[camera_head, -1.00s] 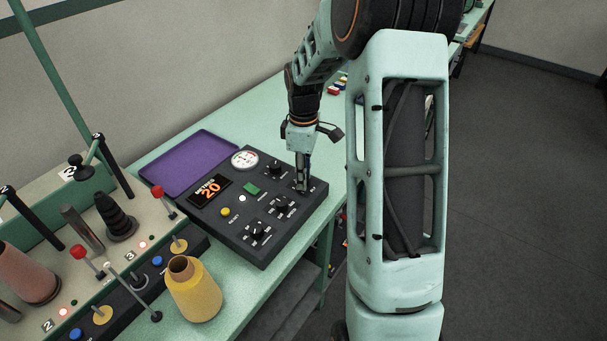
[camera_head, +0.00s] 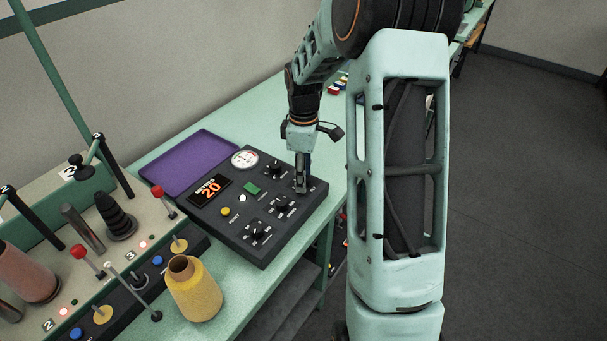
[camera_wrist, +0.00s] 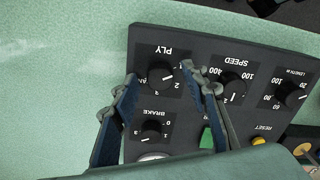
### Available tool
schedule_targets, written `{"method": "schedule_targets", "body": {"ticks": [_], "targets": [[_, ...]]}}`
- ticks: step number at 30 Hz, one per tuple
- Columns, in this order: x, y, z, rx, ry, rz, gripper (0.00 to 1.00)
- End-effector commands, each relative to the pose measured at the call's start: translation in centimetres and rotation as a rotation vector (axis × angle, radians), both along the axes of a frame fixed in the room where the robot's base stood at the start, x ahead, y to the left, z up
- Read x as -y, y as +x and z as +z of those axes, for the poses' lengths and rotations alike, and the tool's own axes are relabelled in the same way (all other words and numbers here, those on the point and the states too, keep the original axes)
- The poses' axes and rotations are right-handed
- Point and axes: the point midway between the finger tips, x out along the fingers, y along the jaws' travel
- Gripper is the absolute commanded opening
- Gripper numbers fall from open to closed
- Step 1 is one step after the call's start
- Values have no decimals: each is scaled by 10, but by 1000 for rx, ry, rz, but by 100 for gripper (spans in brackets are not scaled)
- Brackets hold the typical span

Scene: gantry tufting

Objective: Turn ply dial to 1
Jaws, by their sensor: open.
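The black ply dial (camera_wrist: 159,76), under the label PLY, sits on the dark control panel (camera_wrist: 215,47). In the wrist view its white pointer mark aims to the lower right, toward the printed 2. My gripper (camera_wrist: 161,78) is open, its two blue-grey fingers to the left and right of the dial with gaps showing. I cannot tell the fingertips' height over the panel. In the head view my gripper (camera_head: 301,188) points down over the panel's right corner and largely hides the ply dial.
Near the ply dial are the brake dial (camera_wrist: 151,134), speed dial (camera_wrist: 232,90) and length dial (camera_wrist: 291,95). A green button (camera_head: 251,189), a yellow reset button (camera_head: 225,212), a gauge (camera_head: 244,160) and a display (camera_head: 210,188) reading 20 share the panel. A purple tray (camera_head: 190,163) lies behind.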

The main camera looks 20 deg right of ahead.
Motion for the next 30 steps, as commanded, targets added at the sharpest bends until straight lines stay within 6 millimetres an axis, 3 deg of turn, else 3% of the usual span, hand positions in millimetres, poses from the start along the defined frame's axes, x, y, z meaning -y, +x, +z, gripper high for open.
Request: {"method": "schedule_targets", "body": {"ticks": [5, 18, 24, 30], "targets": [[0, 1, 16, 4, -1, -1, 41], [0, 1, 103, 5, -2, 0, 41], [0, 0, 119, 2, -1, 0, 41], [0, 0, 121, 1, -1, 0, 41]]}}
